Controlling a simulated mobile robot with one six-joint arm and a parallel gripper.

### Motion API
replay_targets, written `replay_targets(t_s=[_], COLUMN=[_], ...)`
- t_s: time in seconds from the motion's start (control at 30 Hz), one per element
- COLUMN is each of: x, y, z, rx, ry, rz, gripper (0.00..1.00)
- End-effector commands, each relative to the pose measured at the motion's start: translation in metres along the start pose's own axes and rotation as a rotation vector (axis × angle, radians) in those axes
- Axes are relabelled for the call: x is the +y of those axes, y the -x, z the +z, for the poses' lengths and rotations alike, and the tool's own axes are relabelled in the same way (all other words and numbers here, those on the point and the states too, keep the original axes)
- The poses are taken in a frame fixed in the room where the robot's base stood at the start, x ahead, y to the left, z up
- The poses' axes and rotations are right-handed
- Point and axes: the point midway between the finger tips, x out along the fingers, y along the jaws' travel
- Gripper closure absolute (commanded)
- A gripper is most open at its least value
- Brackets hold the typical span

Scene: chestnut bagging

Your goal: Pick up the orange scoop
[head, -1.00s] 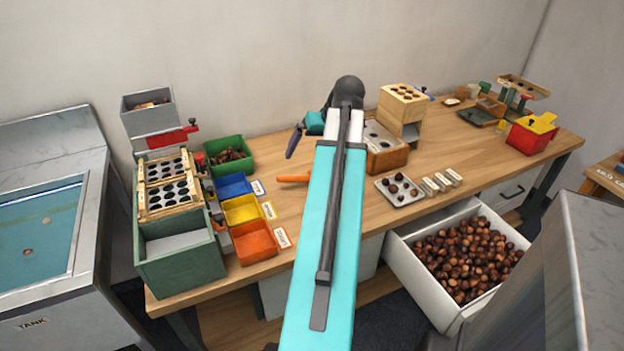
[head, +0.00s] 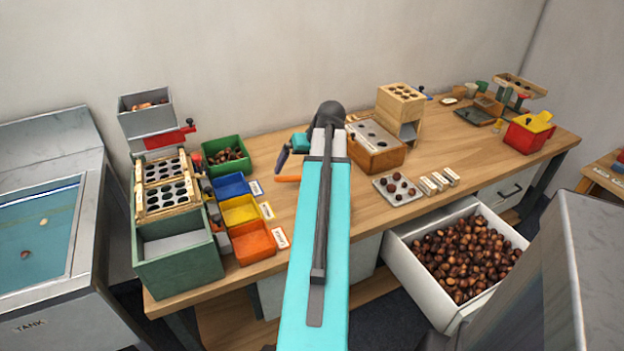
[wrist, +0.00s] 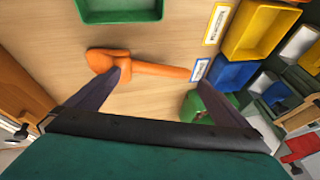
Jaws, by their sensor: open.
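The orange scoop (wrist: 150,67) lies on the wooden table in the wrist view, its bowl at the left and its handle running right. In the head view only part of its orange handle (head: 287,178) shows; my arm hides the rest. My gripper (wrist: 160,80) is open, its two dark fingers apart. In the wrist view one finger overlaps the scoop near its bowl and the other is by the handle's end. I cannot tell whether the fingers touch it. In the head view one dark finger (head: 282,158) shows just above the handle.
Blue (head: 232,186), yellow (head: 240,210) and orange-red (head: 253,243) bins stand left of the scoop, with a green bin (head: 227,155) of chestnuts behind. A wooden box (head: 376,160) with a holed top is right of my arm. An open white drawer (head: 405,270) holds many chestnuts.

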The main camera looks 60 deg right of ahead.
Motion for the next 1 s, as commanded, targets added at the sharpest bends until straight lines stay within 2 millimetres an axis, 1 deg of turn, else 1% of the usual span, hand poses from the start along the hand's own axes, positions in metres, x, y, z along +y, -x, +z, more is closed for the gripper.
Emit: replay_targets(t_s=[0.37,0.47,0.8,1.0], x=[-0.001,-0.001,-0.001,-0.001], y=[-0.003,-0.010,-0.044,-0.052], z=[-0.001,-0.001,-0.002,-0.002], rx=[-0.001,0.000,-0.002,0.000], ry=[0.001,0.001,0.002,0.002], rz=[-0.001,-0.001,-0.001,0.000], gripper=[0.00,0.00,0.00,0.00])
